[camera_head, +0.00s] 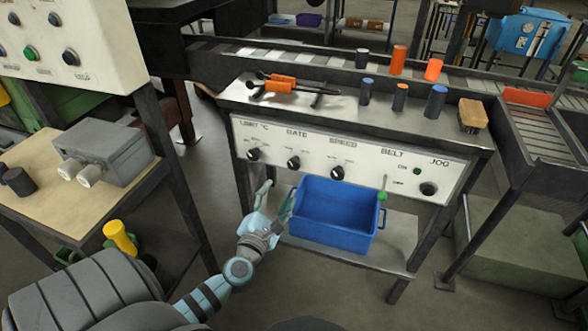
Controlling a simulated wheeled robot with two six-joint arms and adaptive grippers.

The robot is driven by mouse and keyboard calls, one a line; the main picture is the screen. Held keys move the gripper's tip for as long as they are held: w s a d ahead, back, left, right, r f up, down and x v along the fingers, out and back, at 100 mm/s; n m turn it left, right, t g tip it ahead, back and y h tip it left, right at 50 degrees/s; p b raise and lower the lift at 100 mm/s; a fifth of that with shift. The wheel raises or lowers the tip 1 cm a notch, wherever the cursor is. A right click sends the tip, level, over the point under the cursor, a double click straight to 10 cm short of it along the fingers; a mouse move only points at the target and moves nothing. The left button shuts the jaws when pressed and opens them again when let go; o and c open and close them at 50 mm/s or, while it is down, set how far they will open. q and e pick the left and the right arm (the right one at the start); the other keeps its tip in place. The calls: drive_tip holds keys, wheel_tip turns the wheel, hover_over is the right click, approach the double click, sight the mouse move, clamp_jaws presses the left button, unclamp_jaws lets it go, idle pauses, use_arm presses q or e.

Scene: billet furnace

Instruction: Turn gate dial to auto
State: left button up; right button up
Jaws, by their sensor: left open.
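The gate dial (294,162) is a black knob under the label "GATE" on the white front panel (375,165). Its pointer setting is too small to read. A similar black knob (253,154) is to its left and another (337,173) to its right. My left gripper (276,198) is open and empty, below the gate dial and slightly left of it in the picture. Its fingers point up towards the panel and appear apart from the dial. My right gripper is not in view.
A blue bin (335,218) stands on the lower shelf (398,245), close to my left gripper's right side. The bench top (325,115) above the panel holds several cylinders and orange-handled tongs (280,83). A green-tipped lever (382,195) projects at the panel's right.

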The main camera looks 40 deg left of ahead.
sight(294, 166)
use_arm(q)
drive_tip(key=b+x, duration=0.2)
drive_tip(key=x, duration=1)
drive_tip(key=shift+w+f, duration=0.15)
drive_tip(key=shift+w, duration=0.1)
drive_tip(key=shift+w+a, duration=0.15)
drive_tip(key=shift+w, duration=0.3)
drive_tip(key=shift+c, duration=0.4)
drive_tip(key=c, duration=1.1)
